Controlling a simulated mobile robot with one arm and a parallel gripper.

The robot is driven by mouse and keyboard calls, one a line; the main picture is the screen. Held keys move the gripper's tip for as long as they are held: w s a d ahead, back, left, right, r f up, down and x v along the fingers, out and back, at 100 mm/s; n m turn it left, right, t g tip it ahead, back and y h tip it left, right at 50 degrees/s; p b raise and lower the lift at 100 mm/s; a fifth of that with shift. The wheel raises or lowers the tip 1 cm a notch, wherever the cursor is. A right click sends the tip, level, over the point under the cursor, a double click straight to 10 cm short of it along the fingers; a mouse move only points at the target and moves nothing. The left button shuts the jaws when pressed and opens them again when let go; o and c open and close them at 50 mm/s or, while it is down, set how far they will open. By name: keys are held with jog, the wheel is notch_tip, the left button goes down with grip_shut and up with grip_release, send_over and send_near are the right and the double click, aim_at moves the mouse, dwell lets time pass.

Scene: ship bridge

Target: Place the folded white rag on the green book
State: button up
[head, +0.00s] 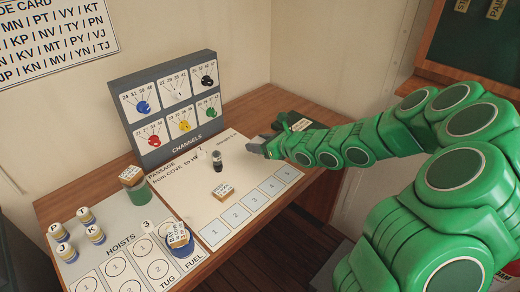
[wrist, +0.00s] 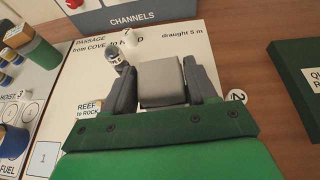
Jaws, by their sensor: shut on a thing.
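My gripper (wrist: 160,82) is shut on the folded white rag (wrist: 160,84), a pale grey-white block between the two dark fingers. In the head view my gripper (head: 257,146) is above the right part of the passage board, and I cannot make out the rag there. The green book (wrist: 296,100) lies on the wooden desk to the right of my gripper in the wrist view, with a white label partly cut off by the frame. In the head view the dark green book (head: 287,117) shows behind my arm, partly hidden by it.
The passage board (head: 205,200) holds a small dark-and-white piece (head: 218,163) and a labelled block (head: 222,191). A grey channels panel (head: 170,110) with coloured knobs stands at the back. A green cylinder (head: 139,193) and a blue one (head: 181,247) stand left.

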jog(key=shift+w+d+r, duration=0.3)
jog(key=shift+r, duration=0.15)
jog(key=w+d+r, duration=0.3)
jog(key=w+d, duration=0.3)
jog(key=d, duration=0.3)
send_over(302, 126)
jog(key=s, duration=0.1)
jog(key=shift+m+t+h, duration=0.3)
jog(key=shift+m+h, duration=0.1)
notch_tip(302, 126, down, 6)
jog(key=shift+s+f, duration=0.15)
jog(key=shift+f, duration=0.05)
jog(key=shift+w+f, duration=0.5)
jog(key=shift+f, duration=0.2)
jog(key=shift+w+f, duration=0.1)
jog(key=shift+f, duration=1.4)
jog(key=shift+f, duration=0.15)
